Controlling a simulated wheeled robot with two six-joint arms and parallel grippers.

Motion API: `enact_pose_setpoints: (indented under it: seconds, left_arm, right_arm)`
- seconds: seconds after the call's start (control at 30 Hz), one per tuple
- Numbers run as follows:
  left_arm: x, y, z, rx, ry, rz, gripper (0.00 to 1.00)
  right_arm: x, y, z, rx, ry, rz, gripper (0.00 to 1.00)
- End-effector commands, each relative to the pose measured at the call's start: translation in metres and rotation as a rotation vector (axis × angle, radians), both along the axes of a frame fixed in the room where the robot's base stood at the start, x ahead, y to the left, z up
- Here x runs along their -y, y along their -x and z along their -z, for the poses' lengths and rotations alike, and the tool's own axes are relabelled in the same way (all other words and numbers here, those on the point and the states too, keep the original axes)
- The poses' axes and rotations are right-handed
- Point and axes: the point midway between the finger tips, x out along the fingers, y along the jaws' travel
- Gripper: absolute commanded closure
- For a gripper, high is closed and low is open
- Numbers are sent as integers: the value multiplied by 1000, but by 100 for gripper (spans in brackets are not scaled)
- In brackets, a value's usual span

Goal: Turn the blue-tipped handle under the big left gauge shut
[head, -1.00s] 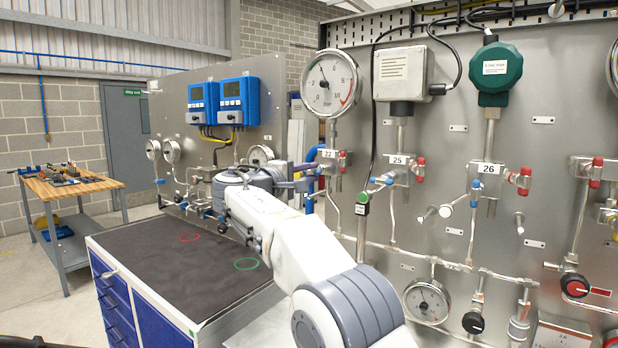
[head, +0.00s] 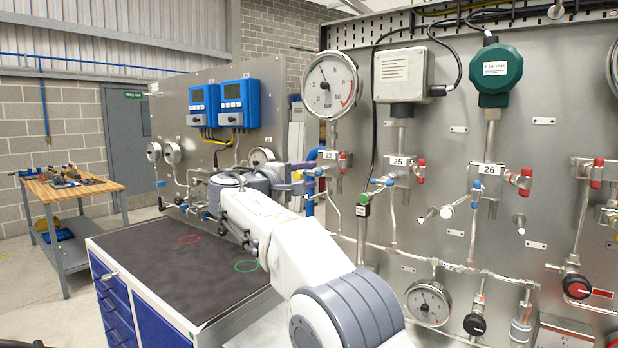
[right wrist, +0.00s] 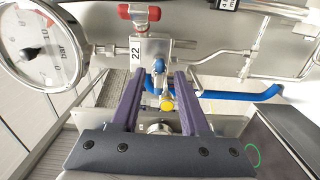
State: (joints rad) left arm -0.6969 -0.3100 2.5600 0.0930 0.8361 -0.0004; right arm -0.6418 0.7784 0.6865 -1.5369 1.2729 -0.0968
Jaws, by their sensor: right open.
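The big left gauge (head: 331,85) is a white round dial at the top of the panel, above a valve block labelled 22 (head: 329,155). Its blue-tipped handle (head: 311,172) sticks out to the left of that block. In the right wrist view the handle's blue part (right wrist: 157,66) shows between and just beyond my fingertips, with clear space on both sides. My right gripper (head: 293,180) is open at the handle; its two dark purple fingers straddle it in the right wrist view (right wrist: 157,80). I cannot tell whether a finger touches it. My left gripper is out of view.
A yellow round piece (right wrist: 167,104) shows between the fingers, close to the handle. A blue pipe (right wrist: 245,95) runs to the right of the fingers. The red handle (right wrist: 138,12) is on the same block. A dark-topped cabinet (head: 150,265) stands below my arm.

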Motion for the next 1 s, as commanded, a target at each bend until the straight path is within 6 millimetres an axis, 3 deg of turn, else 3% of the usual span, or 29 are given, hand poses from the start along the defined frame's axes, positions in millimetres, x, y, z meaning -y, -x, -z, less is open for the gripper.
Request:
enact_pose_setpoints:
  seconds: [0.23, 0.5, 1.0]
  left_arm:
    - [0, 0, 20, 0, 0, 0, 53]
    - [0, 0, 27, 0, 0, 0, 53]
    - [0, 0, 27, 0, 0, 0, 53]
  right_arm:
    - [-29, 39, 3, 1, -1, -5, 55]
    - [-53, 72, 2, -1, -1, -3, 55]
    - [-55, 77, 4, -22, -7, -9, 55]
